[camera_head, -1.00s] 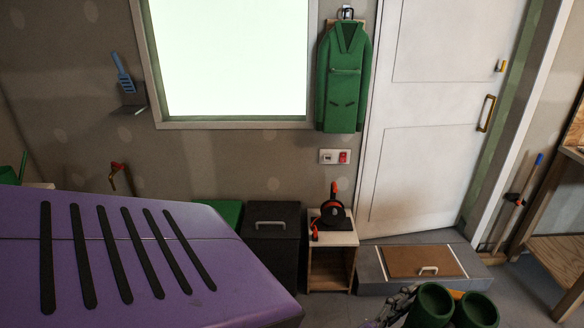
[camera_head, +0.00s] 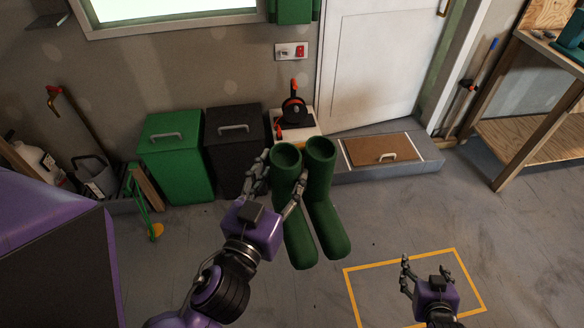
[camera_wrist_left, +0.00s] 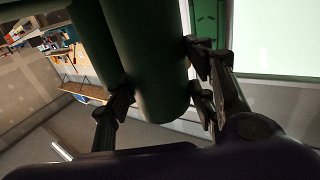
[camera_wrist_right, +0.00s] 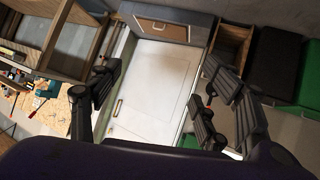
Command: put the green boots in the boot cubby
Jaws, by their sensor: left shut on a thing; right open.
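The green boots (camera_head: 322,205) stand side by side, shafts up and toes toward me, in the middle of the head view. My left gripper (camera_head: 281,182) is shut on the left boot's shaft. In the left wrist view the green shaft (camera_wrist_left: 150,60) sits between the fingers. The boot cubby (camera_head: 298,124) is the small wooden box behind the boots; they hide its opening in the head view. Its open front shows in the right wrist view (camera_wrist_right: 232,42). My right gripper (camera_head: 425,272) is open and empty, low at the right.
A black bin (camera_head: 233,150) and a green bin (camera_head: 172,165) stand left of the cubby. A red-and-black tool (camera_head: 294,108) sits on the cubby. Yellow-outlined floor (camera_head: 350,285) is clear.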

